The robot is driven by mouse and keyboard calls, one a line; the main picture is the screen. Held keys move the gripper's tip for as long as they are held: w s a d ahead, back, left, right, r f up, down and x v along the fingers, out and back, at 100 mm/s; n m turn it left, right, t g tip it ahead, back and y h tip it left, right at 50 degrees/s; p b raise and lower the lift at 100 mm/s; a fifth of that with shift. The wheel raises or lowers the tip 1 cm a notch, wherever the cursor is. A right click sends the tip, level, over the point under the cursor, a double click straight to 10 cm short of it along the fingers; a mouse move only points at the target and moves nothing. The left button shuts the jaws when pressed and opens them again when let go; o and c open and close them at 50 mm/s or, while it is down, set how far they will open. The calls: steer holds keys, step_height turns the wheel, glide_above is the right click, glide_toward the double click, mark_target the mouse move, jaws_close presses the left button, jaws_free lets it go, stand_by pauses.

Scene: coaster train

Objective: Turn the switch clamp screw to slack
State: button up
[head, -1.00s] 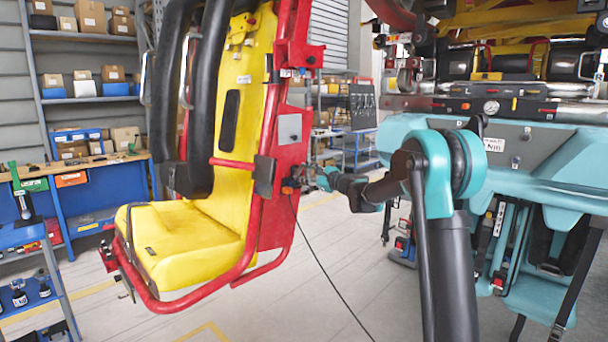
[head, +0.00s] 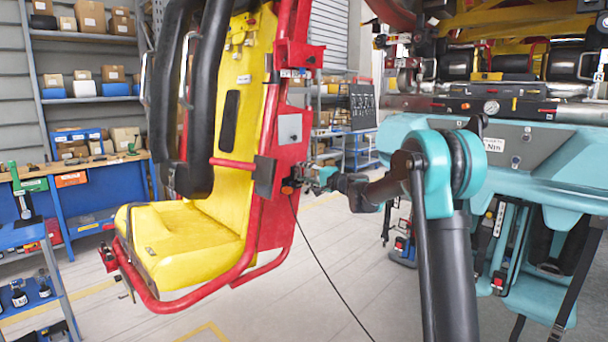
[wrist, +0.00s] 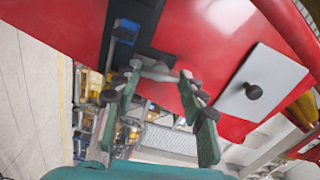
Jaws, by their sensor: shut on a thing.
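My gripper (head: 312,178) is at the right edge of the red seat frame, beside the small switch (head: 288,189) with the thin black cable. In the wrist view my gripper (wrist: 162,74) has its green-grey fingers closing on a small grey piece (wrist: 158,71) under the red panel, which looks like the switch clamp screw. The fingertips partly hide it, so its turn angle cannot be told. A blue and black part (wrist: 125,32) sits just beyond the fingertips on a dark strip.
The yellow seat (head: 190,235) with black restraints hangs at the left. A grey plate with a black knob (wrist: 254,91) is on the red panel right of my fingers. A teal train car (head: 550,150) stands close on the right. Open floor lies below.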

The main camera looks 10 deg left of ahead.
steer(key=shift+s+n, duration=0.1)
steer(key=shift+n, duration=7.3)
steer(key=o, duration=1.2)
steer(key=shift+c, duration=0.2)
steer(key=v, duration=1.2)
